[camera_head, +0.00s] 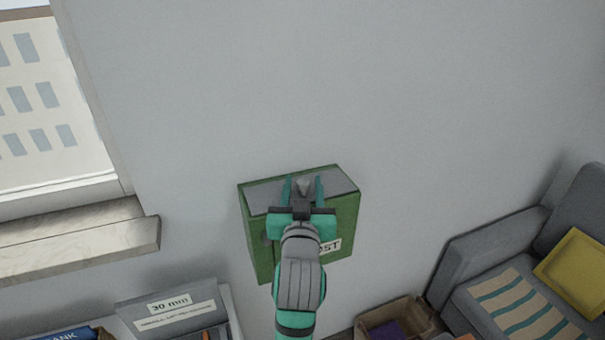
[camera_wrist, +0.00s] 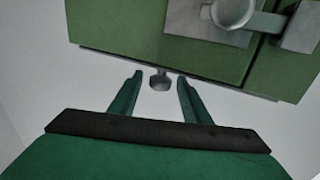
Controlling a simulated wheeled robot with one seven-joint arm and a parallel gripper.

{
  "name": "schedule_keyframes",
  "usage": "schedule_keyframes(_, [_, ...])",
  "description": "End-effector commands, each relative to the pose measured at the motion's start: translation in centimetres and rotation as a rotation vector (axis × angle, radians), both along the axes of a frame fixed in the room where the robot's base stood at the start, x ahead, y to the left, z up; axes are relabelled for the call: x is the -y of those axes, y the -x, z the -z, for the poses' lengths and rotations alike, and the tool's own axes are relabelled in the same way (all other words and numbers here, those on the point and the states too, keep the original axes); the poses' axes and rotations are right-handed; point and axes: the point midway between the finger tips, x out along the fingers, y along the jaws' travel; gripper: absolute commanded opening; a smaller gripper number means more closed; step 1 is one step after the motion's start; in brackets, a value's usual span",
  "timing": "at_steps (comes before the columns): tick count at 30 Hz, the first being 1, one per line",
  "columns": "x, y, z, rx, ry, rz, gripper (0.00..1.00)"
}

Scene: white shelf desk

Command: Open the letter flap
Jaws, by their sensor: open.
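A green post box (camera_head: 345,222) is mounted on the wall, with a grey letter flap (camera_head: 342,181) across its top, lying flat. A small grey knob (camera_head: 304,187) sits at the flap. My gripper (camera_head: 304,178) is open over the box, one finger on each side of the knob. In the wrist view the small knob (camera_wrist: 160,82) shows between the two open fingers, with a gap on both sides. The green box (camera_wrist: 120,25) fills the top of that view. My arm hides part of the box front and its "POST" label.
A larger round grey knob (camera_wrist: 233,12) sits on the box face. A window sill (camera_head: 80,238) is at the left. Below are a grey "30 mm" box (camera_head: 175,300), a cardboard box (camera_head: 405,320) and a grey sofa (camera_head: 480,255). The wall above is clear.

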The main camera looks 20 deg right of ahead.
Motion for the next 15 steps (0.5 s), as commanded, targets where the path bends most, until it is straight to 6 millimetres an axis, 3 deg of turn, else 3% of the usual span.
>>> schedule_keyframes(6, [1.1,-3.1,0.0,0.000,0.001,0.000,0.43])
schedule_keyframes(15, [1.5,-4.6,0.0,0.000,0.001,-0.002,0.43])
